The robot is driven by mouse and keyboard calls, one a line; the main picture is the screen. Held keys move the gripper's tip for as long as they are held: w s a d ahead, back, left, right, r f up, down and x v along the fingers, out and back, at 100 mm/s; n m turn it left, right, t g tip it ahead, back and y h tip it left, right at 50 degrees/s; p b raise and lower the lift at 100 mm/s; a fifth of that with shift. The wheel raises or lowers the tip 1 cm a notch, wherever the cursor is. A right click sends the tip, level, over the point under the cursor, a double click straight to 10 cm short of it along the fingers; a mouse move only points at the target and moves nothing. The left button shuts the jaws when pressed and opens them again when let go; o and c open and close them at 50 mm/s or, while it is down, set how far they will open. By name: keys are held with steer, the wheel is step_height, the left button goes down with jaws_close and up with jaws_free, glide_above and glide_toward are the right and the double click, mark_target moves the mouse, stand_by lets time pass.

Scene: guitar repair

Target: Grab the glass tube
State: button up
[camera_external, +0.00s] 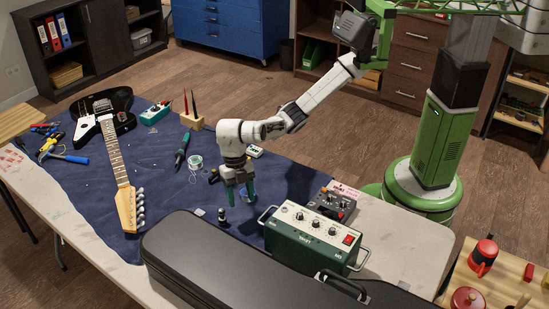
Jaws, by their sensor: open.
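A small upright piece with a dark body (222,217) stands on the blue cloth (165,205) near its front edge. It may be the glass tube, but it is too small to tell. My gripper (240,197) points down over the cloth, just behind and to the right of this piece. Its two teal fingers are apart. I cannot make out clearly whether anything is between them. The fingertips are low, close to the cloth; contact cannot be told.
A green amplifier (312,237) and a small pedal box (333,204) stand right of my gripper. A black guitar case (230,265) lies along the front. A guitar (115,155), a solder spool (196,162) and a soldering iron (183,148) lie left.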

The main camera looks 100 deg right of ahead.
mark_target(222, 216)
steer(key=w+n+h+b, duration=0.1)
steer(key=w+b, duration=0.1)
steer(key=w+r+n+h+b, duration=0.1)
steer(key=w+b, duration=0.1)
steer(key=b, duration=0.1)
steer(key=w+r+n+h+b, duration=0.1)
steer(key=w+n+b, duration=0.1)
steer(key=shift+r+t, duration=0.2)
steer(key=shift+t, duration=0.1)
step_height(222, 216, down, 5)
steer(key=shift+r+b, duration=0.1)
steer(key=shift+b, duration=0.5)
steer(key=f, duration=0.2)
steer(key=f+b, duration=0.1)
steer(key=f, duration=0.2)
steer(key=shift+w+f, duration=0.25)
steer(key=shift+f, duration=0.15)
steer(key=c, duration=0.9)
